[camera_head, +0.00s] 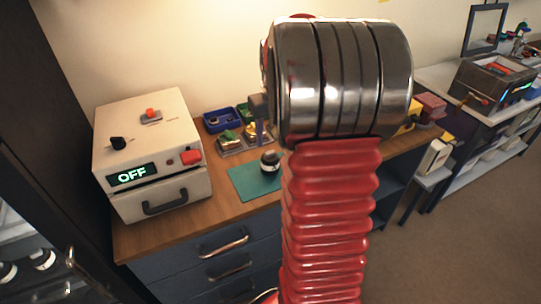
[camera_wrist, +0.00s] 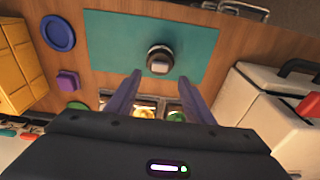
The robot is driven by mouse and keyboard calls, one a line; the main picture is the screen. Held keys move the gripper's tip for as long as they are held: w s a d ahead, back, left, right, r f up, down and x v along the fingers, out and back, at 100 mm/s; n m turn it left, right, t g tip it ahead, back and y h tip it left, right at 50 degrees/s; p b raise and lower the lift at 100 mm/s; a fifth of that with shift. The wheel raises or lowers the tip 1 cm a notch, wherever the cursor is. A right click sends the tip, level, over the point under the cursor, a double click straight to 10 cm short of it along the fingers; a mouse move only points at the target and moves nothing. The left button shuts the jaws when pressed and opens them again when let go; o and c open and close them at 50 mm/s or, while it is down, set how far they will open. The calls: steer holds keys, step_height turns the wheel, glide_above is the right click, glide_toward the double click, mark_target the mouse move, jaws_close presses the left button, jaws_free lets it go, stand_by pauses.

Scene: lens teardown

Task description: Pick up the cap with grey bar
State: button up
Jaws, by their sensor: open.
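The cap with grey bar (camera_wrist: 159,60) is a dark round piece with a light grey block on its top. It sits on a teal mat (camera_wrist: 108,38) in the wrist view. In the head view, a dark round piece with a pale band (camera_head: 270,163) stands on the same mat, close beside my red arm. My gripper (camera_wrist: 161,77) is open and empty. Its two purple fingers point toward the cap, which shows just past the fingertips and between their lines. The gap in height between fingers and cap cannot be told.
A cream box reading OFF (camera_head: 150,155) stands on the left of the bench. Blue bins (camera_head: 222,120) and small trays stand behind the mat. In the wrist view, a blue disc (camera_wrist: 58,33), a purple block (camera_wrist: 68,80) and yellow drawers (camera_wrist: 18,65) lie left.

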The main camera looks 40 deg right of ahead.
mark_target(270, 152)
steer(key=shift+f, duration=0.5)
steer(key=shift+f, duration=0.15)
steer(key=shift+w+d+f, duration=0.1)
steer(key=shift+w+f, duration=0.05)
steer(key=shift+f, duration=1.1)
steer(key=shift+w+f, duration=0.1)
steer(key=shift+f, duration=1.1)
steer(key=shift+c, duration=0.5)
steer(key=c, duration=1)
step_height(270, 152, up, 10)
